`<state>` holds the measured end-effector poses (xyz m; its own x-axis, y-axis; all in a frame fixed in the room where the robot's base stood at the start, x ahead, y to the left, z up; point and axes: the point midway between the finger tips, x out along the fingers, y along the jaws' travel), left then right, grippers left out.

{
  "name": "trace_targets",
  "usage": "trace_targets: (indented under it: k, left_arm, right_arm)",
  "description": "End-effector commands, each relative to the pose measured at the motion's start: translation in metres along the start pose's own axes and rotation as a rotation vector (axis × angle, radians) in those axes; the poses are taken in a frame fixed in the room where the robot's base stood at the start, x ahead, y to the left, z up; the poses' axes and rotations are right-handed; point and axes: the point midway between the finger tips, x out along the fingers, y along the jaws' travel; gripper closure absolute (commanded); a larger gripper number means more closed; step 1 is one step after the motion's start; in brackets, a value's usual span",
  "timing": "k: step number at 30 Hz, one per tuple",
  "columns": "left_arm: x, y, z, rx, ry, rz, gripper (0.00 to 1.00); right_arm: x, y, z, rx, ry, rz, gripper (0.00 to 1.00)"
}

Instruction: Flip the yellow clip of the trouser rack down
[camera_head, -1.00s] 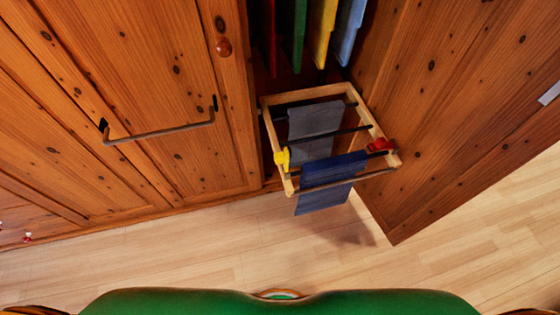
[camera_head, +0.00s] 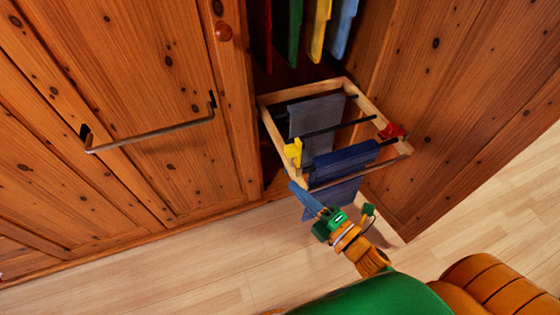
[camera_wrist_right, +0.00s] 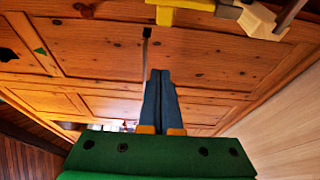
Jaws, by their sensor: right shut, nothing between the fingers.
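The trouser rack (camera_head: 273,132) is a light wooden frame with dark bars, pulled out of the open wardrobe. The yellow clip (camera_head: 293,152) sits on the rack's left rail near the front corner and stands up from it. In the right wrist view the yellow clip (camera_wrist_right: 190,6) shows at the top edge, partly cut off. My right gripper (camera_head: 294,187) is shut and empty, its blue-grey fingers close to the rack's front left corner, just below the clip and apart from it. Its fingers also show in the right wrist view (camera_wrist_right: 160,74). My left gripper is not in view.
Grey trousers (camera_head: 317,116) and blue trousers (camera_head: 343,160) hang on the bars. A red clip (camera_head: 392,131) sits on the right rail. A wooden door (camera_head: 465,110) stands right; a closed door with a bar handle (camera_head: 150,137) is left. Clothes hang behind.

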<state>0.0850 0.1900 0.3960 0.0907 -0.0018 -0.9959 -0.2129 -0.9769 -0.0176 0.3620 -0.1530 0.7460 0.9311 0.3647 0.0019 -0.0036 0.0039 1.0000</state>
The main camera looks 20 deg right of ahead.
Motion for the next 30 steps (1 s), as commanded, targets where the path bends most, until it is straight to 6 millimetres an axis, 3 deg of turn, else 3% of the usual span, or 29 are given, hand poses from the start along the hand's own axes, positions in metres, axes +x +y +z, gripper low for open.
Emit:
trace_targets:
  k: [7,19,24,30]
  left_arm:
    - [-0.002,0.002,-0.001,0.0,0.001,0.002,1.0]
    - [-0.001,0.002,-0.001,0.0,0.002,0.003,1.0]
    - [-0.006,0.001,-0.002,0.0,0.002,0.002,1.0]
    - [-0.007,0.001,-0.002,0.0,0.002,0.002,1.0]
  right_arm:
    - [0.015,0.001,0.0,0.003,-0.001,0.003,1.0]
    - [0.101,0.0,0.001,0.004,-0.002,0.002,1.0]
    - [0.092,-0.001,0.026,0.001,-0.003,-0.005,1.0]
    - [0.087,-0.001,0.038,0.005,-0.003,-0.002,1.0]
